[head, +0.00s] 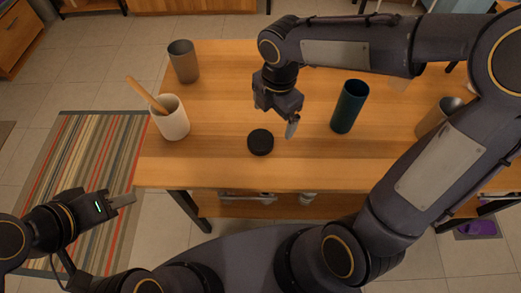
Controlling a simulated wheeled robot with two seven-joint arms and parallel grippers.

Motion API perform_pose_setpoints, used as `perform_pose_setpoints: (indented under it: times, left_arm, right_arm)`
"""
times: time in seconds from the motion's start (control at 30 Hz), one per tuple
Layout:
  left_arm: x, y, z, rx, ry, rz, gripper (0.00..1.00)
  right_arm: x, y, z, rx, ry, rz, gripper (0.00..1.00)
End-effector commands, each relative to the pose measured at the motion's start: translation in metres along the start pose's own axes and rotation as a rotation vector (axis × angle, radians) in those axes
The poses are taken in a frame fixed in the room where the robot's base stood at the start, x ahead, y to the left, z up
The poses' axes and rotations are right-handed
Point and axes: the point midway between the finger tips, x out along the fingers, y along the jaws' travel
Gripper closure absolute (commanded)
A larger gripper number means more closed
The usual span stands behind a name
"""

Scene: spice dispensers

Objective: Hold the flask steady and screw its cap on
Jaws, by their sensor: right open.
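The flask (349,107) is a dark teal cylinder standing on the table, right of centre. A round black cap (260,142) lies flat on the table nearer the front edge. My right gripper (288,125) is open and points down between the cap and the flask, a little behind and to the right of the cap. It holds nothing that I can see. My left gripper (124,201) is off the table's front left corner, over the floor and rug, away from both objects. Its fingers are seen edge-on, so their opening cannot be made out.
A white cup (171,122) with a wooden utensil (147,95) and a grey-brown tumbler (183,62) stand at the table's left. A metallic cup (434,118) stands at the right, partly behind my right arm. The wooden table (225,95) is bare around the cap.

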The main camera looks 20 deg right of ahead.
Motion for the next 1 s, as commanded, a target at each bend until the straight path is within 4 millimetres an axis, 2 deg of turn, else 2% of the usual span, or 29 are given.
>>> perform_pose_setpoints:
  times: [0.03, 0.2, 0.53, 0.8, 1.0]
  left_arm:
    - [0.009, -0.004, 0.004, 0.000, 0.000, 0.000, 0.64]
    - [0.012, -0.005, 0.006, 0.000, 0.000, 0.000, 0.64]
    - [0.011, -0.005, 0.005, 0.000, 0.001, 0.000, 0.64]
    - [0.014, -0.006, 0.007, 0.000, 0.000, 0.000, 0.64]
    - [0.014, -0.006, 0.007, 0.000, 0.000, 0.000, 0.64]
  right_arm:
    - [0.018, 0.009, -0.005, -0.098, -0.002, -0.019, 0.09]
    - [0.031, 0.022, -0.011, -0.262, -0.009, -0.043, 0.09]
    - [0.031, 0.022, -0.011, -0.270, -0.009, -0.044, 0.09]
    - [0.056, 0.021, -0.011, -0.269, -0.008, -0.046, 0.09]
    - [0.056, 0.021, -0.011, -0.268, -0.008, -0.044, 0.09]
